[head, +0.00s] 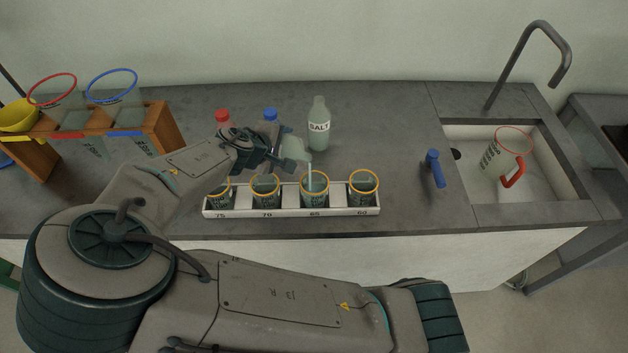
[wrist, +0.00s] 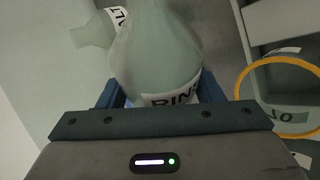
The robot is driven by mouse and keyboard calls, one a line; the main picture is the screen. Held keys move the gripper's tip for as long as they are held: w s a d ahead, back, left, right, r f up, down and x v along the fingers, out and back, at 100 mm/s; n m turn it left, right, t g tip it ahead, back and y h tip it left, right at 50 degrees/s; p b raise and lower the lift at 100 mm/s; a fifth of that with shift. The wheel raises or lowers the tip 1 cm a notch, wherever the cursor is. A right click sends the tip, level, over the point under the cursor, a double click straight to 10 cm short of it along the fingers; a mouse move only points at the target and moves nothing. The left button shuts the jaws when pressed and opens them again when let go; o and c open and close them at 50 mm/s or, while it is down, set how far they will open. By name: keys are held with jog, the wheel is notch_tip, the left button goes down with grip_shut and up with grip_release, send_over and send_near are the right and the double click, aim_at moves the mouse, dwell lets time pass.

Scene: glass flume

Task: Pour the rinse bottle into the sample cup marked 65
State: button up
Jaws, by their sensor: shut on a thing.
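My gripper (head: 280,150) is shut on the rinse bottle (head: 295,149), a pale grey-green bottle, and holds it tipped to the right above the cup rack. Its label, partly hidden by the gripper, reads "RIN" in the wrist view (wrist: 160,55). A thin pale stream (head: 309,178) runs down from its mouth into the sample cup marked 65 (head: 315,196), which has an orange rim. The bottle's mouth is apart from the cup, above its rim. The level in the cup is hard to tell.
The white rack (head: 345,211) also holds orange-rimmed cups marked 75 (head: 222,197), 70 (head: 265,193) and 60 (head: 363,191). A SALT bottle (head: 319,130) stands close behind. A sink (head: 470,190) with a jug (head: 505,150) is right.

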jog(key=shift+s+d+m+t+y+b, duration=0.15)
jog(key=shift+m+t+y+b, duration=0.15)
jog(key=shift+t, duration=0.1)
dwell(2.0)
